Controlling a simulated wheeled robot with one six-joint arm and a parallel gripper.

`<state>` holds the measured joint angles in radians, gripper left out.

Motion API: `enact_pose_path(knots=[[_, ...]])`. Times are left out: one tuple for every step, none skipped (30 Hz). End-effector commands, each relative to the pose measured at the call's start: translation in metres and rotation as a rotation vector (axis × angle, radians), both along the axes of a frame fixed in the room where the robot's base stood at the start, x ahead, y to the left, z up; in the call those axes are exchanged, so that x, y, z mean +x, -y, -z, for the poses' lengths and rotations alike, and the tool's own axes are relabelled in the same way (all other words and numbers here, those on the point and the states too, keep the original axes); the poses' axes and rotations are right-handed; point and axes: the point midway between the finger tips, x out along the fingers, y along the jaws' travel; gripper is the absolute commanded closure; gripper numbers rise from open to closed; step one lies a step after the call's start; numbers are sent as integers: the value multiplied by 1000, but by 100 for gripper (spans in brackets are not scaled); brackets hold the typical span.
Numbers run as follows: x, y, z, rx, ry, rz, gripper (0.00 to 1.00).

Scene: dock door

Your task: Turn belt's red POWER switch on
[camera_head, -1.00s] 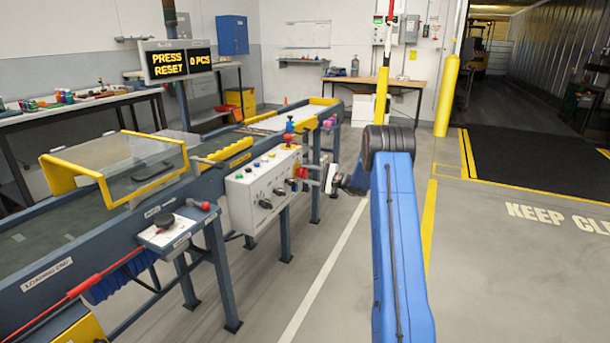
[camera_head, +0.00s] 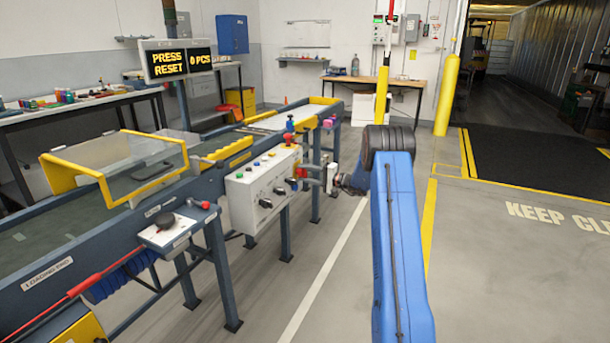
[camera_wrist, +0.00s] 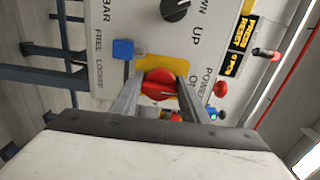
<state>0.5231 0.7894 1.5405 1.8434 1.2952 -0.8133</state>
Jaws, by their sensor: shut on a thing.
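The red POWER switch (camera_wrist: 158,84) is a round red knob on a yellow plate (camera_wrist: 172,64) in the wrist view. My gripper (camera_wrist: 157,92) is shut on it, one finger on each side. The letters "POWER" and "O" show beside it, partly covered by a finger. In the head view my gripper (camera_head: 306,180) reaches the right end of the white control box (camera_head: 243,202) on the belt (camera_head: 70,215). The switch is too small there to make out clearly.
A black knob marked "UP" (camera_wrist: 176,10) and a blue block (camera_wrist: 123,49) sit near the switch. A red button (camera_wrist: 220,88) is close by. The belt's sign (camera_head: 178,62) reads "PRESS RESET" and "0 PCS". Open floor (camera_head: 330,290) lies in front of the belt.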

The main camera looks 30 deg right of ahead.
Motion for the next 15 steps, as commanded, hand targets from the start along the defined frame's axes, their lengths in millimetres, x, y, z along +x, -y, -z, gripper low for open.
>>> enact_pose_path(knots=[[-1,0,3,0,-4,-1,82],[-1,0,3,0,-4,-1,82],[-1,0,3,0,-4,-1,82],[-1,0,3,0,-4,-1,82],[-1,0,3,0,-4,-1,82],[-1,0,3,1,-4,-1,82],[-1,0,3,1,-4,-1,57],[-1,0,3,1,-4,-1,50],[-1,0,2,1,-4,-1,41],[-1,0,2,0,-3,-1,41],[-1,0,2,0,-3,-1,41],[-1,0,2,0,-3,-1,41],[-1,0,2,0,-3,-1,41],[0,0,2,0,-3,0,41],[0,0,1,0,-3,0,41]])
